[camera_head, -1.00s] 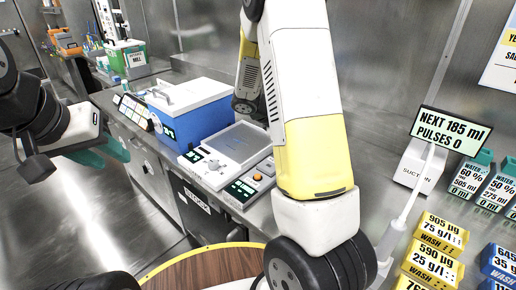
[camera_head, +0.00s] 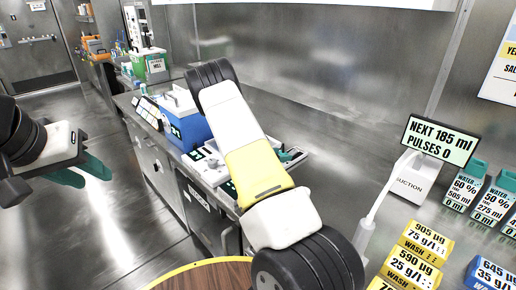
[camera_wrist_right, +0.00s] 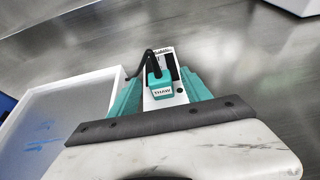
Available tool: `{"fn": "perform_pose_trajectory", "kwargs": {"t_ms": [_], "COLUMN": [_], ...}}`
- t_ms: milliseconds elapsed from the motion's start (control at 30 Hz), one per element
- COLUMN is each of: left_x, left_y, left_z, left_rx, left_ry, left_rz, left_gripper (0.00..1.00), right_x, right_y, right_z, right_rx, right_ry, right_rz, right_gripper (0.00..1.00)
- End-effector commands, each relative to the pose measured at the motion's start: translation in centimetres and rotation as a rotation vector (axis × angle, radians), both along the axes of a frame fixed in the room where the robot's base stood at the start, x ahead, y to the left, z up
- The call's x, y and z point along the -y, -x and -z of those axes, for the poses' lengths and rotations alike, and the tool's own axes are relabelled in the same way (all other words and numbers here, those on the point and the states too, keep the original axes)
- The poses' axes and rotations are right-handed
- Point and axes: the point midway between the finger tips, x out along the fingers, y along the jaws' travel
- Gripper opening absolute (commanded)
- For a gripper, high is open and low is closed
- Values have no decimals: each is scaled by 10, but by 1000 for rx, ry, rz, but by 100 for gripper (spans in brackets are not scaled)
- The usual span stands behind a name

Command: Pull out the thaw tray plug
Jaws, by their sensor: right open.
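The thaw plug (camera_wrist_right: 159,88) is a teal block labelled THAW, with a black cable, on a white socket box (camera_wrist_right: 163,103) in the right wrist view. The fingers of my right gripper (camera_wrist_right: 161,92) are open, one on each side of the plug; I cannot tell whether they touch it. In the head view my right gripper (camera_head: 291,156) is at the back right of the thaw station (camera_head: 208,172), largely hidden by my arm. A white tray (camera_wrist_right: 62,112) lies left of the plug in the wrist view. My left gripper (camera_head: 84,172) is empty and open, away from the bench.
A blue and white cooler box (camera_head: 186,120) stands left of the station. A steel wall rises behind the bench.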

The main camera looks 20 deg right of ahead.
Motion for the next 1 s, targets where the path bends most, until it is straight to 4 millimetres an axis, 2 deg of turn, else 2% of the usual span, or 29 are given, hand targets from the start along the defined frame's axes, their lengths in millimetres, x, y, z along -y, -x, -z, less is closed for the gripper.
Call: {"fn": "perform_pose_trajectory", "kwargs": {"t_ms": [200, 467, 500, 767, 800, 1000], "left_x": [0, 0, 0, 0, 0, 0], "left_y": [0, 0, 0, 0, 0, 0], "left_z": [0, 0, 0, 0, 0, 0], "left_rx": [0, 0, 0, 0, 0, 0], "left_ry": [0, 0, 0, 0, 0, 0], "left_rz": [0, 0, 0, 0, 0, 0], "left_gripper": [36, 36, 36, 36, 36, 36], "right_x": [15, 16, 16, 16, 16, 16], "right_y": [-6, -7, -7, -7, -7, -7], "right_z": [7, 7, 7, 7, 7, 6], "right_rx": [1, 1, 0, 1, 1, 1], "right_ry": [0, -1, -1, -2, -2, -2], "right_rz": [0, -1, 0, 1, 1, 1], "right_gripper": [56, 56, 54, 3, 0, 0]}}
